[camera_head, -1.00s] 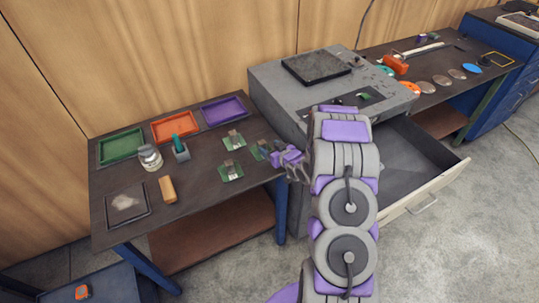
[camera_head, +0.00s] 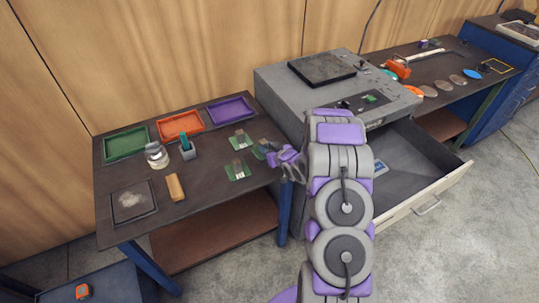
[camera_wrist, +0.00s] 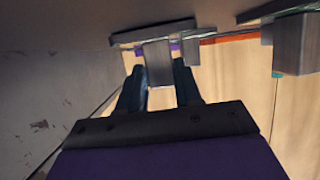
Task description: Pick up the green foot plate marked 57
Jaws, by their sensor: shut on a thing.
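Three green foot plates with grey upright blocks are on the dark left bench in the head view: one at the back (camera_head: 241,139), one in front (camera_head: 237,171), and one at the right (camera_head: 262,149), partly hidden by my gripper. I cannot read any number. My gripper (camera_head: 273,156) is at the right-hand plate. In the wrist view, my gripper (camera_wrist: 160,85) is shut on the grey block (camera_wrist: 158,62) of this foot plate (camera_wrist: 152,33), whose base shows edge-on beyond the fingertips. I cannot tell whether it is clear of the bench. Another plate's grey block (camera_wrist: 295,45) is to the right.
Green (camera_head: 125,144), orange (camera_head: 181,126) and purple (camera_head: 231,110) trays line the bench's back. A glass jar (camera_head: 156,155) and wooden block (camera_head: 175,187) stand left. A grey cabinet (camera_head: 275,90) with an open drawer (camera_head: 425,190) is close on the right.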

